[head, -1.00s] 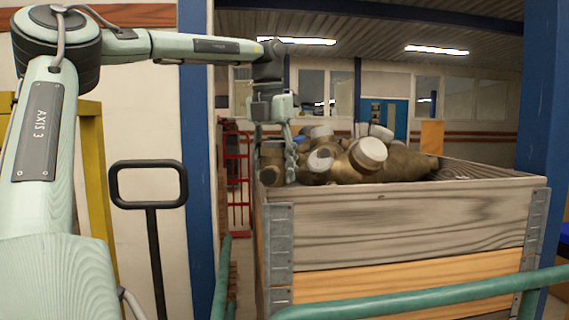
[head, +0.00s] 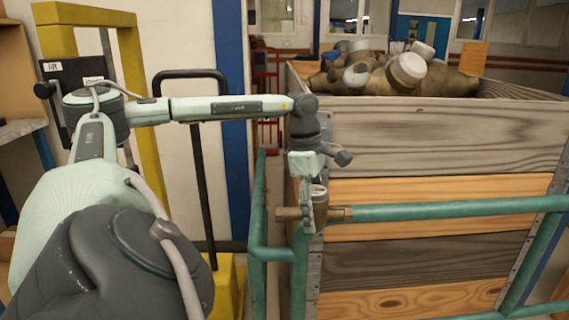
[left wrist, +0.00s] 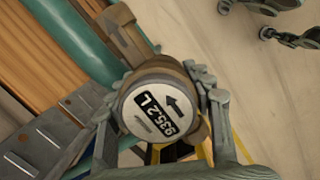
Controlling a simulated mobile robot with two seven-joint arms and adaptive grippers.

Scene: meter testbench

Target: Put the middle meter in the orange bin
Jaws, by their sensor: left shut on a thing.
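My left gripper (head: 307,212) is shut on a brass water meter (head: 320,192), in front of the near left corner of the wooden crate. The meter's pipe ends stick out to both sides of the fingers. In the left wrist view the meter (left wrist: 150,112) sits between the fingers, its round white face toward the camera and reading 935.2 L. I cannot tell whether it touches the green rail close to it. I see no bin that I can clearly call the orange bin.
The wooden crate (head: 440,140) is heaped with several brass meters (head: 405,72). A green rail (head: 430,209) runs across its front. A black handle (head: 190,75) and a yellow frame (head: 130,90) stand at left, beside a blue post (head: 230,120).

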